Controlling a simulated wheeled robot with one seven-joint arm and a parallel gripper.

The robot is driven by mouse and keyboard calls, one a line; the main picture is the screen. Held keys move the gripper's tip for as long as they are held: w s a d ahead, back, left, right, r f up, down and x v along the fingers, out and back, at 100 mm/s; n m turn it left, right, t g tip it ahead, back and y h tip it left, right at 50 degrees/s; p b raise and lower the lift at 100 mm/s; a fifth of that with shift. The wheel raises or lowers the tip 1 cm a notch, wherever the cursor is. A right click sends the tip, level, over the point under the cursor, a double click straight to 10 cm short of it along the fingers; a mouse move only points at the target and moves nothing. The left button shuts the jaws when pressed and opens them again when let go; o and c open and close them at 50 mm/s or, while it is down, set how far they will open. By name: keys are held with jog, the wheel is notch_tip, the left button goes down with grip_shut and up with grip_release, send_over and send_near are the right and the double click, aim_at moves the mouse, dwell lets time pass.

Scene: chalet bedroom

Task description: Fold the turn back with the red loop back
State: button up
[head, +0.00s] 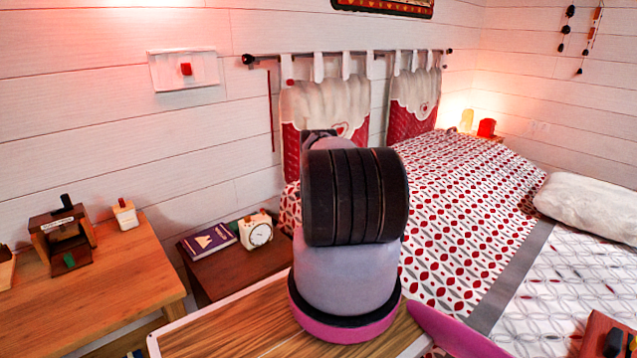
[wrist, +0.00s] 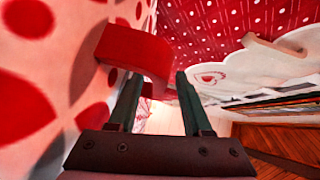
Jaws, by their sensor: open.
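The red loop (wrist: 140,52) is a broad curved red band in the wrist view, standing out from white cloth with red spots (wrist: 40,80). My gripper (wrist: 158,77) is open, its two dark green fingers pointing at the loop. The band crosses at the fingertips and partly covers the left one; I cannot tell whether they touch. In the head view the turn back, a white cloth with red and grey pattern (head: 455,225), lies over the bed with a grey band (head: 515,275) along it. My arm hides the gripper and loop there.
A bedside table (head: 225,275) with a book (head: 208,240) and clock (head: 257,233) stands left of my arm. A wooden desk (head: 110,275) is further left. Hanging headboard cushions (head: 325,105) are behind the bed. A white pillow (head: 590,205) lies at right.

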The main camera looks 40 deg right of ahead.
jog(key=shift+c, duration=0.3)
grip_shut()
dwell(1.2)
